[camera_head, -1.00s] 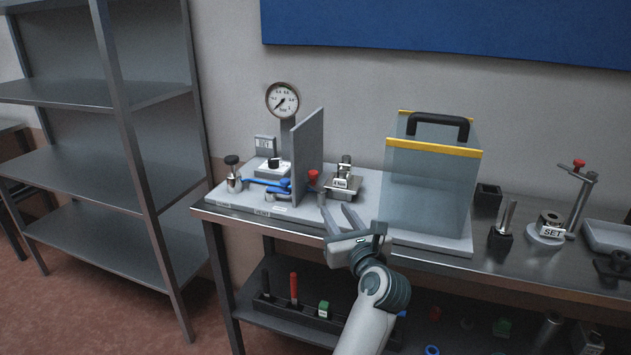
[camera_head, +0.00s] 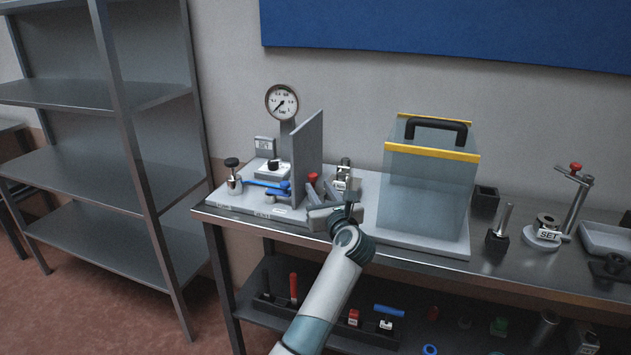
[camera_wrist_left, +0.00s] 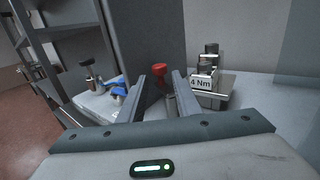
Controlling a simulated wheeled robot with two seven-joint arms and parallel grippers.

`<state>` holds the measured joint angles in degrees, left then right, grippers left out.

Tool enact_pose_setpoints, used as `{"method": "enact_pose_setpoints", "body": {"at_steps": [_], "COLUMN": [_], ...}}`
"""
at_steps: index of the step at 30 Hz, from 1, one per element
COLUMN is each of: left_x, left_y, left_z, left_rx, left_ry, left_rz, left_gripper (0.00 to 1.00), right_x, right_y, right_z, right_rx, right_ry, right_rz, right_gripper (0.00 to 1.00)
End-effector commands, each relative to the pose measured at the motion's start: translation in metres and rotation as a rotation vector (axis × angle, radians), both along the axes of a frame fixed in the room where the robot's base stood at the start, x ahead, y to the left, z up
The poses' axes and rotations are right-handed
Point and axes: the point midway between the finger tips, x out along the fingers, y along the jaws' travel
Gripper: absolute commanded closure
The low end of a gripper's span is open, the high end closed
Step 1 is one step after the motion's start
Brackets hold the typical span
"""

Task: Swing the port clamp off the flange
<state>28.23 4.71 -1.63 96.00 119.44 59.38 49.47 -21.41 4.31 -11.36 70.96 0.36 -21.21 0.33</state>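A red knob (camera_head: 313,177), which looks like part of the port clamp, stands just right of the upright grey panel (camera_head: 306,150). My left gripper (camera_head: 322,184) is open beside the panel's right face. In the left wrist view the red knob (camera_wrist_left: 159,70) shows between the two spread fingertips (camera_wrist_left: 163,75), and I see no finger closed on it. The rest of the clamp and the flange are hidden by the gripper or too small to tell. A metal block marked "4 Nm" (camera_wrist_left: 204,84) stands just right of the fingers. My right gripper is out of view.
Left of the panel are a blue lever (camera_head: 266,184), a black-knobbed valve (camera_head: 233,177) and a gauge (camera_head: 282,102). A clear box with yellow edges (camera_head: 428,190) stands close on the right. A part marked "SET" (camera_head: 549,235) and a red-topped post (camera_head: 575,190) stand farther right.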

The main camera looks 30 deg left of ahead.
Motion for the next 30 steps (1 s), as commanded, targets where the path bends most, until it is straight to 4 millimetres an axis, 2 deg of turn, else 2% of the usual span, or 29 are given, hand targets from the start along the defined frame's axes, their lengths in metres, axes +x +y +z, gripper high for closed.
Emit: {"method": "enact_pose_setpoints", "body": {"at_steps": [3,9,21,22,25,26,30], "left_x": [0.012,0.025,0.028,0.028,0.028,0.028,0.028], "left_y": [0.015,0.029,0.033,0.033,0.033,0.033,0.033], "left_z": [0.002,0.000,0.000,0.000,0.000,0.000,-0.001], "left_rx": [0.001,0.001,-0.001,-0.001,-0.001,-0.001,-0.001], "left_ry": [0.002,0.001,0.001,0.001,0.001,0.001,0.001], "left_rz": [0.002,0.000,0.000,0.000,0.000,0.000,0.000], "left_gripper": [0.69,0.69,0.69,0.72,0.96,0.99,0.99], "right_x": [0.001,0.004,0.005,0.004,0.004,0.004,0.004], "right_y": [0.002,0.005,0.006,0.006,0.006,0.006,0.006], "right_z": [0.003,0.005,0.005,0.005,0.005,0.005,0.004], "right_rx": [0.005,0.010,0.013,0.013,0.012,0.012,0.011], "right_ry": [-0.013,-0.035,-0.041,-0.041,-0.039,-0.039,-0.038], "right_rz": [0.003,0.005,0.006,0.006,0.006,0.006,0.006], "right_gripper": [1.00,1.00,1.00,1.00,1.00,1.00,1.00]}}
